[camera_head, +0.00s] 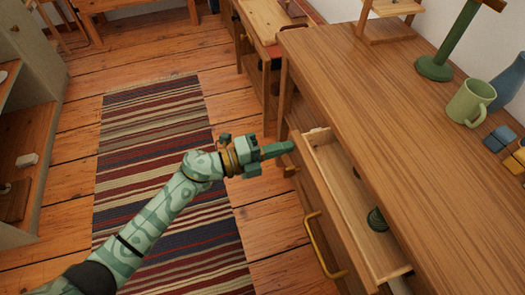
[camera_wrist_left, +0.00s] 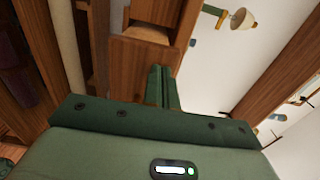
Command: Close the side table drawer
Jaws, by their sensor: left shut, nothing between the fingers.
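The wooden side table (camera_head: 385,75) fills the right of the head view. Its drawer (camera_head: 322,150) stands open, pulled out toward the left, with its pale inside showing. A curved brass handle (camera_head: 318,250) is on the front side. A dark green ribbed thing (camera_head: 377,220) lies in the drawer. My left gripper (camera_head: 290,148) is shut and empty, its fingertips close to the far front corner of the drawer; I cannot tell whether they touch. The left wrist view shows the shut fingers (camera_wrist_left: 162,85) in front of brown wooden furniture. My right gripper is not in view.
On the tabletop stand a green mug (camera_head: 468,103), a green stand (camera_head: 435,68), a blue vase (camera_head: 508,85) and small blue and yellow blocks. A striped rug (camera_head: 165,130) covers the floor to the left. An open cabinet (camera_head: 50,110) stands at far left.

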